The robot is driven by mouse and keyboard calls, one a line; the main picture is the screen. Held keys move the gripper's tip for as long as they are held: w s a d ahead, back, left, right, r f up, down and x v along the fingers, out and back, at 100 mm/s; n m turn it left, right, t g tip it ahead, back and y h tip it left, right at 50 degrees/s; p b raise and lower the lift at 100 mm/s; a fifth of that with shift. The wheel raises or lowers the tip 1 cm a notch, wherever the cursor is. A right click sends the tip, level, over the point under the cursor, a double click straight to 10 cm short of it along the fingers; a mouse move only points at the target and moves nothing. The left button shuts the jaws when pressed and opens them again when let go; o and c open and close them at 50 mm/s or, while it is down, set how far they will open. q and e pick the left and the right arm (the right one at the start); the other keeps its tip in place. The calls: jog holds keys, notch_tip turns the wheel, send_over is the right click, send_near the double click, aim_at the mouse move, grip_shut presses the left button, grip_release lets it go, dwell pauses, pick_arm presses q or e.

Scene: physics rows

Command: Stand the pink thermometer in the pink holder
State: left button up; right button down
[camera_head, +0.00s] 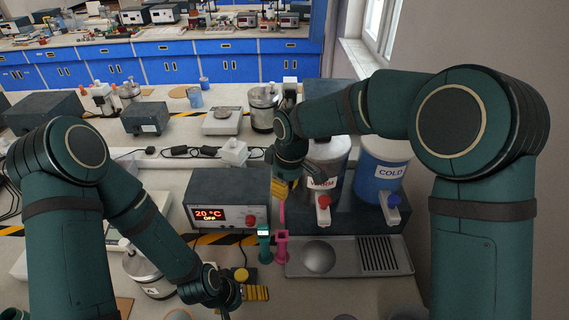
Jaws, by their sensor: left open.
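The pink holder (281,248) stands upright on the bench, left of the metal drain tray and beside a teal holder (264,245). The pink thermometer (282,213) is upright directly above the pink holder. Its upper end is hidden at my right gripper (284,188), which appears shut on it. I cannot tell whether its lower end is inside the holder or just above or behind it. My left gripper (252,285) is open and empty low over the bench, left of and in front of the holders.
A control box (228,215) reading 20 °C stands behind on the left. WARM (322,185) and COLD (381,172) dispensers stand behind the drain tray (347,257) on the right. A lidded metal pot (147,266) is by my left arm.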

jog(key=shift+w+a+r, duration=0.1)
jog(key=shift+w+a, duration=0.05)
jog(key=shift+s+f, duration=0.2)
jog(key=shift+f, duration=0.45)
jog(key=shift+f+b, duration=0.4)
jog(key=shift+f, duration=0.2)
pick_arm(q)
jog(key=shift+w+d+f+b, duration=0.1)
jog(key=shift+d+f+b, duration=0.05)
jog(key=shift+f+b, duration=4.1)
pick_arm(e)
notch_tip(320, 180, down, 11)
jog(key=shift+f+p, duration=0.15)
jog(key=shift+p, duration=0.2)
pick_arm(q)
jog(key=shift+f, duration=0.3)
pick_arm(e)
jog(key=shift+w, duration=0.1)
